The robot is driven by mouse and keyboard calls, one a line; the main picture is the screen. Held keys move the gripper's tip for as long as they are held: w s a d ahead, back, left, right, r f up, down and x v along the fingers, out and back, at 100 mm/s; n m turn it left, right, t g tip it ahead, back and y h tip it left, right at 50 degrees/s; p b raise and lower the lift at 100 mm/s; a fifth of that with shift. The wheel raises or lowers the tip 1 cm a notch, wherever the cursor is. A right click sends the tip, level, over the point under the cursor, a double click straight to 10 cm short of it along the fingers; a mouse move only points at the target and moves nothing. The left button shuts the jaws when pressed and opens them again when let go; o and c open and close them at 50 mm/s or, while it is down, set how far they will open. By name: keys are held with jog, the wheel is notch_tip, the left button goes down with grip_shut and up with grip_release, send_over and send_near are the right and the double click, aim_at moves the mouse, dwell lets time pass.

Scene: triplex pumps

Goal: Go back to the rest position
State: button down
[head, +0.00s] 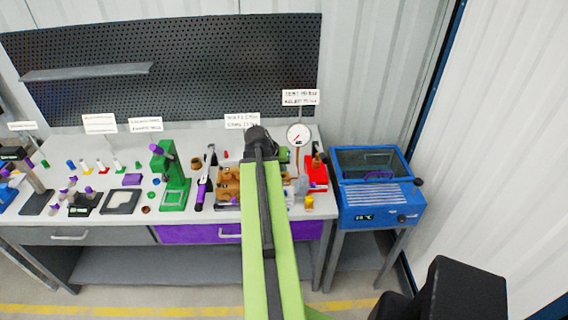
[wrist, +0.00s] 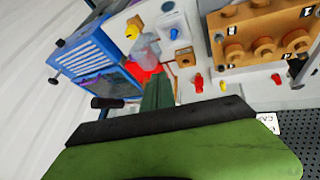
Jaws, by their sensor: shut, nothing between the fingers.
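My arm reaches forward from the bottom of the head view over the workbench (head: 225,214). My gripper (head: 258,136) is at its far end, above the back part of the bench, just left of a round dial gauge (head: 298,134). In the wrist view my gripper's dark green fingers (wrist: 158,92) are together, with nothing seen between them. They point toward the bench top. The arm hides part of a brown pump block (head: 229,187) in the head view. The block also shows at the top right of the wrist view (wrist: 255,28), apart from the fingers.
A blue oven-like box (head: 375,203) stands on its own stand to the right of the bench. A green press (head: 173,185), a red stand (head: 317,178) and several small parts crowd the bench. A black perforated board (head: 200,65) is behind. White wall panels are at right.

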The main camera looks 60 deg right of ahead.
jog(key=shift+s, duration=0.1)
jog(key=w+a+f+n+t+y+b, duration=0.1)
jog(key=w+a+f+n+t+b, duration=0.15)
jog(key=w+a, duration=1.05)
jog(key=w+a+f+n+t+y+b, duration=0.1)
jog(key=w+a+f+n+b, duration=0.3)
jog(key=w+a, duration=0.9)
jog(key=w+a+f+n+y+b, duration=0.1)
jog(key=a+f+n, duration=0.1)
jog(key=a, duration=0.9)
jog(key=w+a+f+n+y+b, duration=0.1)
jog(key=w+a+f+n, duration=0.1)
jog(key=a, duration=0.8)
jog(key=s+a+f+n+g+y, duration=0.1)
jog(key=s+a, duration=0.4)
jog(key=a, duration=0.5)
jog(key=n+g+y, duration=0.1)
jog(key=n, duration=0.1)
jog(key=shift+s+f+n+g, duration=0.2)
jog(key=shift+n+g, duration=0.15)
